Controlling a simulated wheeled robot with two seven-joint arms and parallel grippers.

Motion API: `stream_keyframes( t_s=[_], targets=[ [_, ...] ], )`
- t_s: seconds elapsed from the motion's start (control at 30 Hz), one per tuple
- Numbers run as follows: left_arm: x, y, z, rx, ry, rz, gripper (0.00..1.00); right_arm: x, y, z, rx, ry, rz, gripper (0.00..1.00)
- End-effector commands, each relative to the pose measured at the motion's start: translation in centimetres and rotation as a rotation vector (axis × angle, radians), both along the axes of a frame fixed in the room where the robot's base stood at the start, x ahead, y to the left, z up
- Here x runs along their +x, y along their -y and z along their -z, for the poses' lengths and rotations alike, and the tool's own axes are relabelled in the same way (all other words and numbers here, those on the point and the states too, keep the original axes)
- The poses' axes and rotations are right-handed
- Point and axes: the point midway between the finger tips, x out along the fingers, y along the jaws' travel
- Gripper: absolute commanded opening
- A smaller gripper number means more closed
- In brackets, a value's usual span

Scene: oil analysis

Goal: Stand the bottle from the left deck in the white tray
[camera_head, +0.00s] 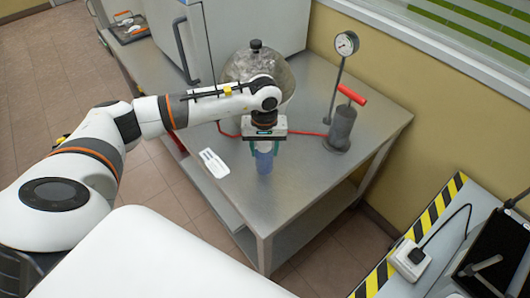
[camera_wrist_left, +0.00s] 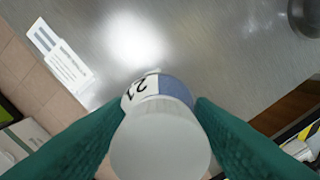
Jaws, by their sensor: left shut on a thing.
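My left gripper (camera_head: 264,146) is over the steel table, pointing down, with its teal fingers shut on a bottle (camera_head: 264,160). In the left wrist view the bottle (camera_wrist_left: 160,145) sits between the two fingers. It has a round white cap and a blue and white label with the digits 21. The bottle looks upright. I cannot tell whether its base touches the table or is just above it. I cannot make out the white tray for certain in either view. My right gripper is not in view.
The steel table (camera_head: 350,85) bears a glass vessel (camera_head: 285,80) behind my gripper, a hand pump with a red handle (camera_head: 342,125), a gauge (camera_head: 346,44) and a red hose. A white card (camera_head: 213,163) lies left of the bottle. A black and yellow striped edge (camera_head: 440,210) is at right.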

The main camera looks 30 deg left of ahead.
Motion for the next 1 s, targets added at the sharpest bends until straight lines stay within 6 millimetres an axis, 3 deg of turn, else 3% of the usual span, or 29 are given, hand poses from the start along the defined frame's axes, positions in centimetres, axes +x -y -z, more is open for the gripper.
stream_keyframes(
  t_s=[0.2,0.57,0.6,0.7,1.0],
  targets=[
    [-0.1,0.1,2.8,-0.001,-0.003,0.0,0.22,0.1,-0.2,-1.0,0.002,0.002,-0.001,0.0],
    [0.0,0.0,3.4,-0.001,0.001,0.001,0.22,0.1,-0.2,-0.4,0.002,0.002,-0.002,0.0],
    [0.0,0.0,3.2,-0.001,-0.001,0.001,0.54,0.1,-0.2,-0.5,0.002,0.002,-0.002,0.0],
    [-0.1,0.0,3.2,-0.001,-0.001,0.001,0.71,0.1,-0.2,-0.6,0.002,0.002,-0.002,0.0],
    [-0.1,0.0,3.1,-0.001,-0.001,0.001,0.71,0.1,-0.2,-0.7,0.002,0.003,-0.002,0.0]
  ],
)
